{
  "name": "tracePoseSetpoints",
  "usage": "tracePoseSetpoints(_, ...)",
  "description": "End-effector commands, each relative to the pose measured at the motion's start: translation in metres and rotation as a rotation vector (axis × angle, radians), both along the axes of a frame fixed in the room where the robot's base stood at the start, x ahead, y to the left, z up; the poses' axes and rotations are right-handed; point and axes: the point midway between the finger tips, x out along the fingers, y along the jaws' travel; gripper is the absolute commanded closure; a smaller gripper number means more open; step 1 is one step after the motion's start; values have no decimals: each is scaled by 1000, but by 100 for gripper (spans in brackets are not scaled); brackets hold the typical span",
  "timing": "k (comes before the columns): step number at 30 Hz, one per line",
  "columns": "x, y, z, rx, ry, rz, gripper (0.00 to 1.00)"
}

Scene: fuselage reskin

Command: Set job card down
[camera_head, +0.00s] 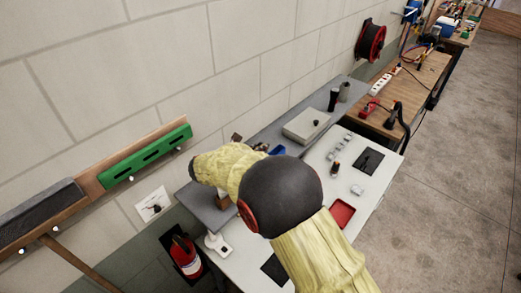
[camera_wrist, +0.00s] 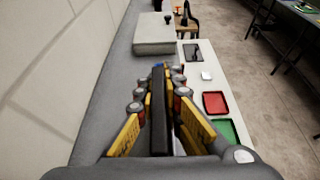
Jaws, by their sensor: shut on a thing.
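In the wrist view my gripper (camera_wrist: 159,92) is shut on a thin dark thing with a pale edge, which I take to be the job card (camera_wrist: 159,118). It stands edge-on between the yellow fingers, so its face is hidden. The gripper is above a grey shelf (camera_wrist: 104,130) along the wall; the gap below cannot be judged. In the head view my arm covers the gripper and the card. The same shelf (camera_head: 269,133) shows there behind a white worktop (camera_head: 384,176).
A grey box (camera_head: 306,124) and a dark cylinder (camera_head: 333,99) stand farther along the shelf. The worktop holds a red tray (camera_head: 342,213), a black pad (camera_head: 369,161) and small pale parts. A green tray (camera_wrist: 228,132) shows in the wrist view. A fire extinguisher (camera_head: 186,256) is lower left.

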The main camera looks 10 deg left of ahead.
Motion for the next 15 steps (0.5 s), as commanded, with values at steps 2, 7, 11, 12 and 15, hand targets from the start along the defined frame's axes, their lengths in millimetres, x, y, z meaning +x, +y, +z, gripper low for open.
tracePoseSetpoints(2, 0, 0, -2, 0, 0, 0, 100)
tracePoseSetpoints(7, 0, 0, -5, -1, 0, 0, 100)
tracePoseSetpoints(11, 0, 0, -6, -1, 2, 0, 92)
tracePoseSetpoints(12, -1, 0, -6, -1, 2, 0, 90)
tracePoseSetpoints(15, -1, 0, -6, -2, 3, 0, 84)
